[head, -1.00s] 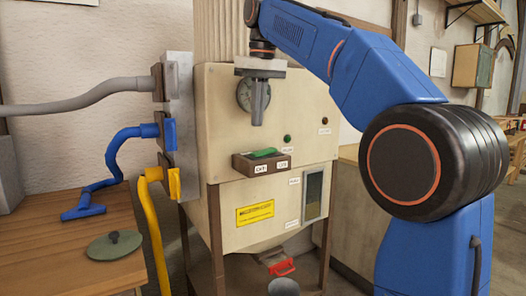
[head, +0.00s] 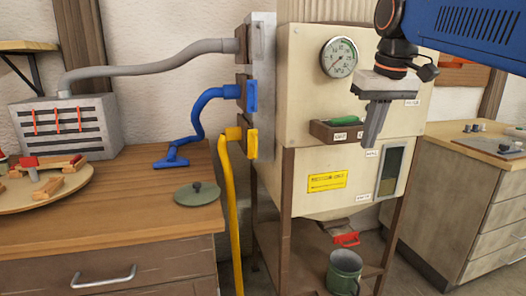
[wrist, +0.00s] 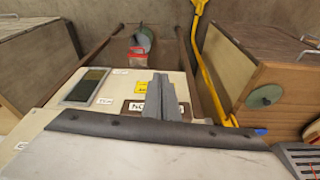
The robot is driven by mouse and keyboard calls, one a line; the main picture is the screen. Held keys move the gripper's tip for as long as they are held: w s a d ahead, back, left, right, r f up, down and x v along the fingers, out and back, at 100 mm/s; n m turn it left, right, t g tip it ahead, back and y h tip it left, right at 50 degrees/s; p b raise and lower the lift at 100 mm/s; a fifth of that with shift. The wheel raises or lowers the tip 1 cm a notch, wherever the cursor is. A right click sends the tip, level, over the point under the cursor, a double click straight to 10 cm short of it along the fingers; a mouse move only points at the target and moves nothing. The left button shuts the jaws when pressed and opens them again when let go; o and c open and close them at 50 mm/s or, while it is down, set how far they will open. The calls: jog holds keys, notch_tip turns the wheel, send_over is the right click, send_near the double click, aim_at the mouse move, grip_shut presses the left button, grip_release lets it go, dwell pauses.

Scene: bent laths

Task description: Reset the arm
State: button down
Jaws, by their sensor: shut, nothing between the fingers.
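My gripper (head: 374,122) hangs pointing down in the head view, in front of the right part of the cream machine cabinet (head: 300,100). Its grey fingers are closed together and hold nothing. In the wrist view the shut fingers (wrist: 164,98) show over the cabinet front, near a yellow label and a small dark window (wrist: 84,86). In the head view my blue arm enters from the upper right. The gripper partly hides the cabinet's upper right front. I cannot tell whether the fingers touch the cabinet.
Blue (head: 198,125) and yellow (head: 228,195) hoses hang left. A green mug (head: 344,271) stands on the lower shelf. A wooden counter (head: 478,148) stands right.

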jog(key=s+d+f, duration=0.1)
jog(key=s+f, duration=0.5)
jog(key=f, duration=0.4)
jog(key=s+d+f+m+t, duration=0.1)
jog(key=s+f, duration=0.6)
jog(key=f, duration=0.3)
jog(key=s+d+f, duration=0.2)
jog(key=s+f, duration=0.5)
jog(key=f, duration=0.3)
jog(key=shift+f+m+t, duration=0.3)
jog(key=shift+m+t, duration=0.1)
